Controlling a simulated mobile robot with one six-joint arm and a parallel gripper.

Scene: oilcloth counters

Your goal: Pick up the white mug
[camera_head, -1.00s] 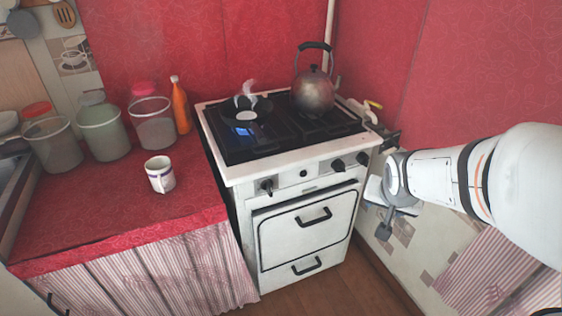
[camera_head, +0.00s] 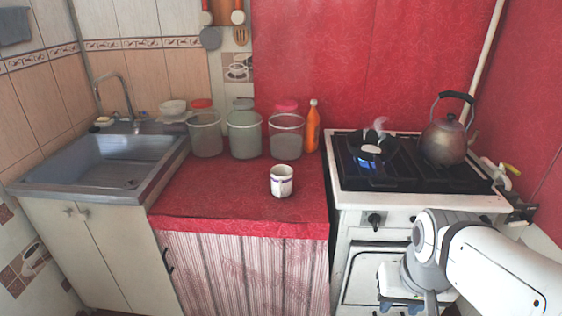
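The white mug (camera_head: 282,181) stands upright on the red oilcloth counter (camera_head: 225,205), between the sink and the stove. It has a dark band or pattern near its rim. My gripper (camera_head: 418,300) is at the lower right, in front of the stove and well to the right of the mug. It is apart from the mug, and nothing shows in it. Its fingers are partly hidden by my arm and close to the bottom edge, so I cannot tell whether they are open.
Several lidded containers (camera_head: 245,133) and an orange bottle (camera_head: 312,127) stand behind the mug. A sink (camera_head: 105,165) is at left. The stove (camera_head: 420,200) at right has a lit blue burner and a kettle (camera_head: 445,140). The counter around the mug is clear.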

